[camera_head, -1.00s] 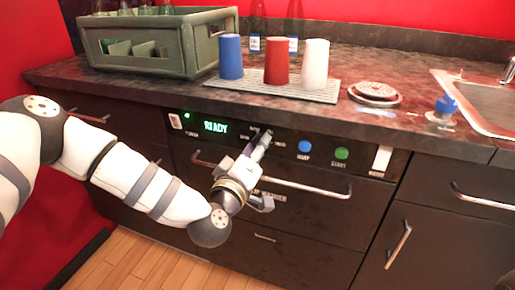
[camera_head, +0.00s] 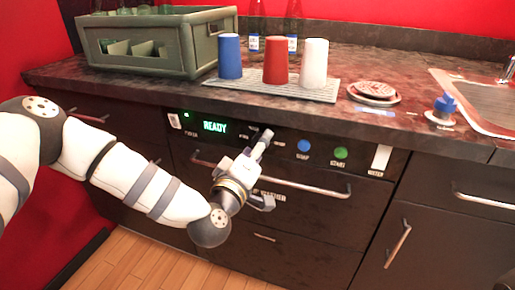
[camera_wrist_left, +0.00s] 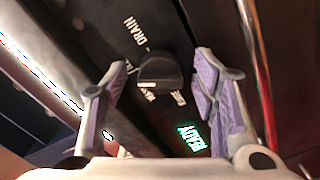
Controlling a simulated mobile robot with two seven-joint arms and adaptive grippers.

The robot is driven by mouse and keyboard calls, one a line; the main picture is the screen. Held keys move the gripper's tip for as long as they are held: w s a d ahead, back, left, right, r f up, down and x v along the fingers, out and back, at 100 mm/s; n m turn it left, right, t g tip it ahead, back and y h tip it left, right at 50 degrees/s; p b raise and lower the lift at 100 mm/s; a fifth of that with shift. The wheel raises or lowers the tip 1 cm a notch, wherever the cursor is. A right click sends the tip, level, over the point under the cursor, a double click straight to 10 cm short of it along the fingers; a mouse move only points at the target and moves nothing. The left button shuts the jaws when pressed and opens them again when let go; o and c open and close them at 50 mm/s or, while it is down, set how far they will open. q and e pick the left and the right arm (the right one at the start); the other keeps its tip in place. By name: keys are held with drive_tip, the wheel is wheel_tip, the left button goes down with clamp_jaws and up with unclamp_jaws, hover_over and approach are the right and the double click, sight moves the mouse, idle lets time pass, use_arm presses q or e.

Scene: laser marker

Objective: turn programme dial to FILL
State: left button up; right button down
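The programme dial (camera_wrist_left: 160,70) is a dark knob on the black dishwasher panel, seen in the left wrist view. White labels surround it; DRAIN is readable, while others are blurred or partly covered. I cannot tell which label it points to. My left gripper (camera_wrist_left: 160,82) is open, one purple-padded finger on each side of the dial, with visible gaps to both. In the head view my left gripper (camera_head: 263,143) is at the panel and hides most of the dial. My right gripper is not in view.
The green READY display (camera_head: 215,127) is left of the dial. The blue button (camera_head: 304,146) and green START button (camera_head: 341,153) are to its right. A long handle (camera_head: 310,187) runs below. Blue, red and white cups stand on the counter above.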

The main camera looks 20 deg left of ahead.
use_arm(q)
drive_tip(key=s, duration=1.2)
drive_tip(key=shift+a, duration=0.2)
drive_tip(key=s+d+f+m+g+h+p, duration=0.25)
drive_tip(key=s+f+m+g, duration=0.2)
drive_tip(key=s+f, duration=0.35)
drive_tip(key=s+d+f+m+g+h+p, duration=0.1)
drive_tip(key=s+d+f+m+g+h, duration=0.2)
drive_tip(key=s+f+g, duration=0.4)
drive_tip(key=s+a+f+m+g+y+p, duration=0.1)
drive_tip(key=s+a+g+y, duration=0.1)
drive_tip(key=s, duration=0.6)
drive_tip(key=s+a+f+m+g+y+p, duration=0.1)
drive_tip(key=s+a+g, duration=0.3)
drive_tip(key=s, duration=0.5)
drive_tip(key=s+a+f+m+g+y+p, duration=0.1)
drive_tip(key=s+a+f+g+y, duration=0.1)
drive_tip(key=s+a, duration=0.3)
drive_tip(key=s+g+y, duration=0.1)
drive_tip(key=s, duration=0.2)
drive_tip(key=shift+s+m+p, duration=0.3)
drive_tip(key=shift+m, duration=0.05)
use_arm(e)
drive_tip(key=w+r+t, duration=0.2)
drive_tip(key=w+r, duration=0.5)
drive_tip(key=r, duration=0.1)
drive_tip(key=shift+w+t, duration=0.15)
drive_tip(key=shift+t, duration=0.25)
